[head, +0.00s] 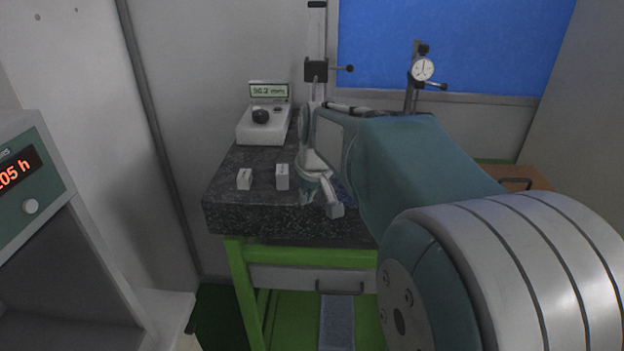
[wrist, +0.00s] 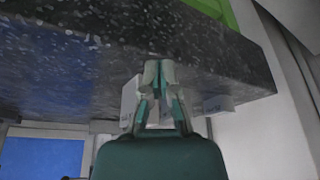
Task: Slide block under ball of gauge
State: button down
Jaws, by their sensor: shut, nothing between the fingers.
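Two small pale blocks stand on the dark granite slab (head: 225,205) in the head view, a left block (head: 244,180) and a right block (head: 282,177). A dial gauge (head: 423,69) is on a post at the back right; its lower end is hidden behind my arm. My gripper (head: 333,206) is near the slab's front edge, right of both blocks. It is shut and empty. In the wrist view my gripper (wrist: 158,70) is over the slab (wrist: 100,60), with one block (wrist: 130,100) partly hidden beside the fingers and another block (wrist: 218,104) to the right.
A white device (head: 265,128) with a dark round knob and a display (head: 269,91) stands at the slab's back left. A vertical column with a clamp (head: 317,70) stands behind my gripper. A cabinet with a red readout (head: 18,172) is at the left. The slab's front left is clear.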

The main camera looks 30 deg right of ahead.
jog(key=shift+d+r, duration=0.1)
jog(key=shift+r, duration=0.05)
jog(key=shift+w, duration=0.1)
dwell(0.3)
jog(key=shift+w+d, duration=2.1)
jog(key=shift+w, duration=1)
jog(key=shift+w+d, duration=2.1)
jog(key=shift+w, duration=1)
jog(key=shift+w+d, duration=2.1)
jog(key=shift+w, duration=1)
jog(key=shift+a+v, duration=0.25)
jog(key=shift+v, duration=0.85)
jog(key=shift+a+v, duration=0.25)
jog(key=shift+v, duration=0.8)
jog(key=shift+s, duration=0.1)
